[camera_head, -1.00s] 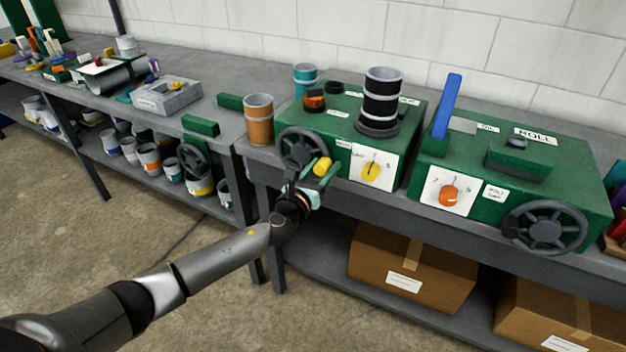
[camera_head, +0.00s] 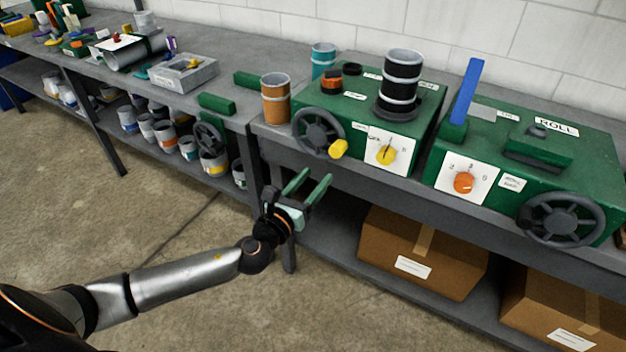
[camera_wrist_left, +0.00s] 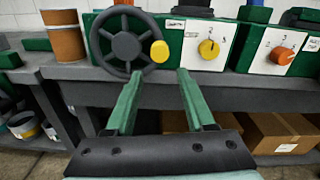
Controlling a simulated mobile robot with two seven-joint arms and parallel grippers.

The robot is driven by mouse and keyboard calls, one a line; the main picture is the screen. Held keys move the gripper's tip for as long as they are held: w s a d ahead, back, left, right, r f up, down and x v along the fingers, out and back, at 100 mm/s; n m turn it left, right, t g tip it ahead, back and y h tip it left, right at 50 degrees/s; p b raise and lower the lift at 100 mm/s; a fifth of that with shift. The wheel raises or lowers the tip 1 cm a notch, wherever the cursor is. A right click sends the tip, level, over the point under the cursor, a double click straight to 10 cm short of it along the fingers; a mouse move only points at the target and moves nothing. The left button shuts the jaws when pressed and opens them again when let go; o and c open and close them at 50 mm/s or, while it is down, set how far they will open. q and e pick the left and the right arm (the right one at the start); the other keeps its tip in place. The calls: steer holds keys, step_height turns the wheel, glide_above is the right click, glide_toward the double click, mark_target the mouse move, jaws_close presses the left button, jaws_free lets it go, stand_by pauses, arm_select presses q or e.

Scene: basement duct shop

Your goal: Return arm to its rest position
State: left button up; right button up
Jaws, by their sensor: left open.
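My left gripper (camera_head: 308,188) has two green fingers. They are apart with nothing between them, in front of the workbench edge and below the left green machine (camera_head: 420,145). In the left wrist view the open fingers (camera_wrist_left: 160,98) point toward that machine's dark handwheel (camera_wrist_left: 124,42) and its yellow knob (camera_wrist_left: 160,51), apart from both. The handwheel also shows in the head view (camera_head: 319,133), with the yellow handle (camera_head: 339,149) at its lower right. My right gripper is in neither view.
A second green machine (camera_head: 590,165) with an orange dial stands to the right. An orange-brown can (camera_head: 275,100) stands left of the first machine. Cardboard boxes (camera_head: 410,268) sit on the lower shelf. The floor (camera_head: 190,315) in front of the benches is clear.

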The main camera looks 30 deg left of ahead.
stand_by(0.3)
arm_select(q)
steer(key=s+d+f+n+g, duration=0.3)
steer(key=s+f+n, duration=0.8)
steer(key=n, duration=0.5)
steer(key=s+d+f+n+g+h+p, duration=0.1)
steer(key=s+d+f+n+g, duration=0.3)
steer(key=s+f+n, duration=0.7)
steer(key=s+n+g, duration=0.1)
steer(key=s+n, duration=0.1)
steer(key=n, duration=0.4)
steer(key=shift+s+f+g, duration=0.15)
steer(key=shift+s+g, duration=0.15)
steer(key=shift+s, duration=0.1)
